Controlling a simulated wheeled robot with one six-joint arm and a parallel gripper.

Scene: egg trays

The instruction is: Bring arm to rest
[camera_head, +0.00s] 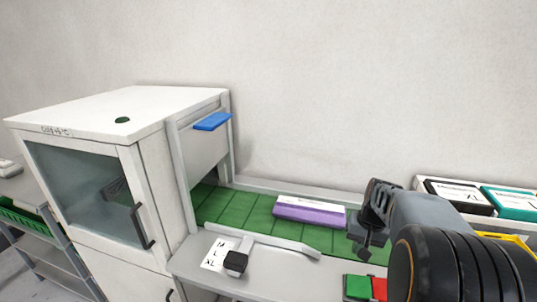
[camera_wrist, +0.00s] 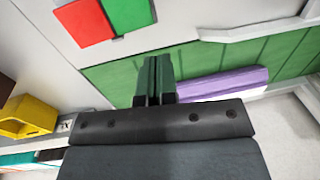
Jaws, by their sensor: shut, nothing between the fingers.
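My gripper (camera_head: 366,244) is on the right side in the head view, at the end of my dark grey arm. It hangs over the front edge of the green conveyor and holds nothing. In the wrist view my gripper's fingers (camera_wrist: 154,78) are together, pointing toward the green surface. A purple and white egg carton (camera_head: 309,212) lies on the green belt (camera_head: 236,207), left of my gripper and apart from it. The purple carton also shows in the wrist view (camera_wrist: 222,84), right of the fingers.
A white cabinet (camera_head: 110,115) with a glass door stands at the left. A blue flap (camera_head: 212,121) is on its side. Green (camera_head: 358,287) and red (camera_head: 379,288) squares lie near my arm. Boxed cartons (camera_head: 458,196) stand at right.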

